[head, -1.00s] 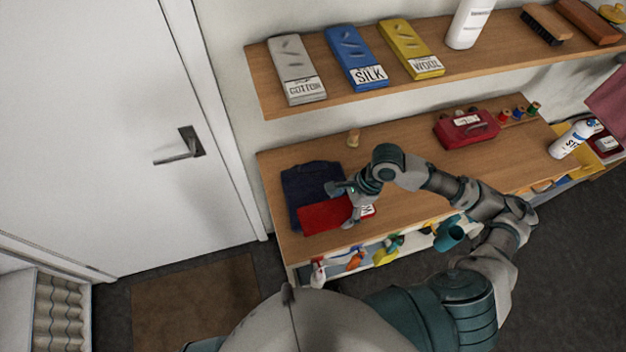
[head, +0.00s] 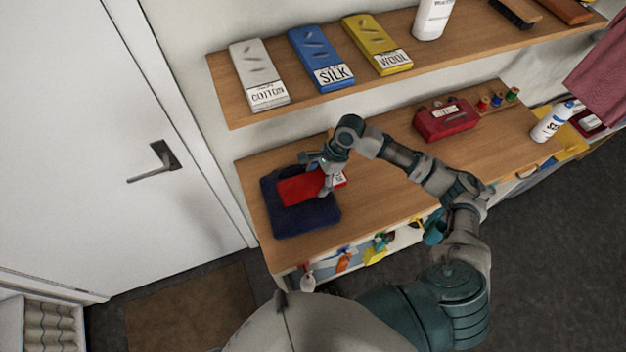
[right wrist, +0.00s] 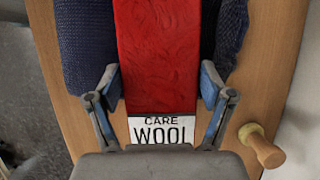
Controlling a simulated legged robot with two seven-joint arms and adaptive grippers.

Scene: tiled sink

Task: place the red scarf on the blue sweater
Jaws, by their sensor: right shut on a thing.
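The folded red scarf (head: 300,187), with a white label reading "CARE WOOL" at one end, is over the folded dark blue sweater (head: 305,220) on the wooden counter. My right gripper (head: 315,176) is shut on the scarf at its label end. In the right wrist view, the fingers (right wrist: 160,78) are on both sides of the scarf (right wrist: 165,50), and the sweater (right wrist: 86,45) shows left and right of it. I cannot tell whether the scarf touches the sweater or hangs just above it. My left gripper is not in view.
A small wooden peg (right wrist: 262,147) stands on the counter close to my right gripper. A red box (head: 446,120), thread spools (head: 497,99) and a white bottle (head: 553,122) are farther right. A shelf (head: 390,80) with fabric packets hangs above. The counter's middle is clear.

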